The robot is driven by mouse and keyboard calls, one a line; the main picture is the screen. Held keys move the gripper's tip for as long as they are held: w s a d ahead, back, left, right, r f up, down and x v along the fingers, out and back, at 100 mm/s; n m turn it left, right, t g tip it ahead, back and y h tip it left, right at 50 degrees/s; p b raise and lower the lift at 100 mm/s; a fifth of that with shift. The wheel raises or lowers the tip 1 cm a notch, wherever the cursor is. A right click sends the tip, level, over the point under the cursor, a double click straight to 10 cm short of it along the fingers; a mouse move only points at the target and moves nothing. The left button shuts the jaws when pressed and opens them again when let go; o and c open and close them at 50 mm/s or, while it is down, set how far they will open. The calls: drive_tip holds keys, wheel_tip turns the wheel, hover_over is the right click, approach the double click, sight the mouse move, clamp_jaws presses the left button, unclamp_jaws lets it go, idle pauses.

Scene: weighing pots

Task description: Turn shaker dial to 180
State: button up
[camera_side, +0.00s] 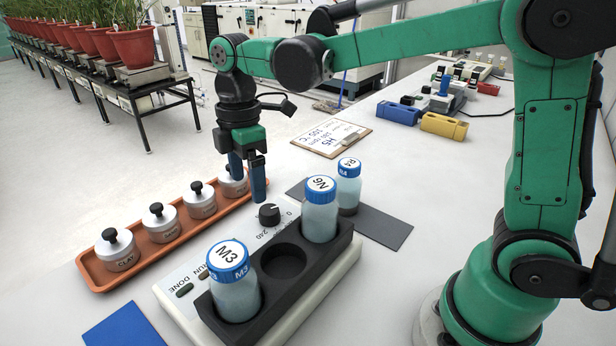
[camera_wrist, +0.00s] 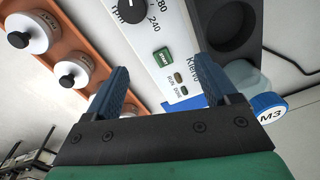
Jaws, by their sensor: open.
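The shaker (camera_side: 178,297) is a white box with a black bottle rack on top. Its black dial (camera_side: 269,214) sits on the panel near the far end, beside printed numbers including 0 and 240; in the wrist view the dial (camera_wrist: 131,8) is cut by the top edge. I cannot clearly read its pointer setting. My gripper (camera_side: 248,190) is open and empty, fingers pointing down, above and slightly left of the dial, apart from it. In the wrist view its blue fingers (camera_wrist: 162,76) are spread, with the green START button (camera_wrist: 163,57) beyond them.
Bottles M3 (camera_side: 236,291) and N6 (camera_side: 320,218) stand in the rack around an empty hole. Another bottle (camera_side: 348,186) stands on a dark mat (camera_side: 384,231). An orange tray (camera_side: 92,273) of lidded pots is left. A clipboard (camera_side: 331,139) and blue pad (camera_side: 124,326) lie flat.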

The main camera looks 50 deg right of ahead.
sight(270, 209)
drive_tip(key=d+f+m, duration=0.1)
drive_tip(key=d, duration=0.1)
drive_tip(key=w+d+f+m, duration=0.1)
drive_tip(key=d+f+m, duration=0.1)
drive_tip(key=shift+w+d+f, duration=0.15)
drive_tip(key=shift+d+f, duration=0.05)
drive_tip(key=shift+f, duration=0.05)
drive_tip(key=shift+m, duration=0.4)
wheel_tip(270, 209, down, 4)
drive_tip(key=shift+d+f, duration=0.1)
drive_tip(key=shift+f, duration=0.75)
clamp_jaws()
